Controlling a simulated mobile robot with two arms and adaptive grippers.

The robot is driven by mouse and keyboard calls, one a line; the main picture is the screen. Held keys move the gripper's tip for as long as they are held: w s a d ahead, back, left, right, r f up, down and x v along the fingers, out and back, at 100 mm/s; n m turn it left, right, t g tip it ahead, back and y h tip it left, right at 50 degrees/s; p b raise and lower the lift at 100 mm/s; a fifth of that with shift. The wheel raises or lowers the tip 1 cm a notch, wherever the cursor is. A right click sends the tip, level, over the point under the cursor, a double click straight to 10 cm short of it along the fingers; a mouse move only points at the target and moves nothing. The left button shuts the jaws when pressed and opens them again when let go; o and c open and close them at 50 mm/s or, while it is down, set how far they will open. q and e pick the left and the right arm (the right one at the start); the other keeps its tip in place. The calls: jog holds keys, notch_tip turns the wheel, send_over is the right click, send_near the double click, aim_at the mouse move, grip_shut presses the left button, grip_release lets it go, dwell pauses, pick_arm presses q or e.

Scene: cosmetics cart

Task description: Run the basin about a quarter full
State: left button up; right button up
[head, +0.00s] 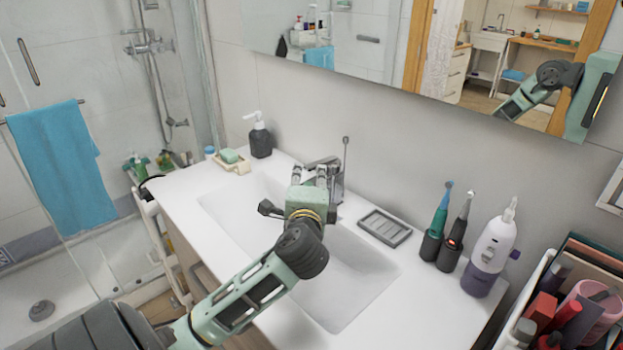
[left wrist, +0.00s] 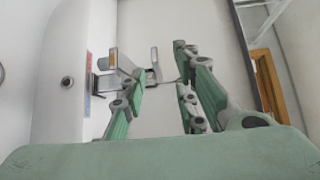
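The white basin (head: 350,285) is set in a white countertop, and no water shows in the part I can see. The grey metal faucet (head: 338,186) stands at its back edge, partly hidden by my left gripper (head: 322,172). In the left wrist view the basin (left wrist: 62,125) fills the left side, with a round dark opening. The faucet (left wrist: 103,82) and an upright lever-like part (left wrist: 154,58) show beyond the fingers. My left gripper (left wrist: 160,85) is open, its fingers apart with nothing clearly between them. Whether it touches the faucet I cannot tell. My right gripper is out of view.
A soap dish (head: 235,165) and dark pump bottle (head: 260,140) stand left of the faucet. A grey tray (head: 385,227), toothbrush holders (head: 430,246) and a white-purple device (head: 490,250) stand right. A crate of cosmetics (head: 540,290) is at far right. A mirror hangs above.

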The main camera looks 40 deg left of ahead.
aim_at(310, 170)
pick_arm(q)
jog(key=shift+w+a+f, duration=0.2)
jog(key=shift+w+f, duration=0.05)
jog(key=shift+f, duration=0.1)
jog(key=p+x, duration=0.1)
jog(key=x, duration=0.5)
jog(key=shift+w+a, duration=0.35)
jog(key=shift+w, duration=0.05)
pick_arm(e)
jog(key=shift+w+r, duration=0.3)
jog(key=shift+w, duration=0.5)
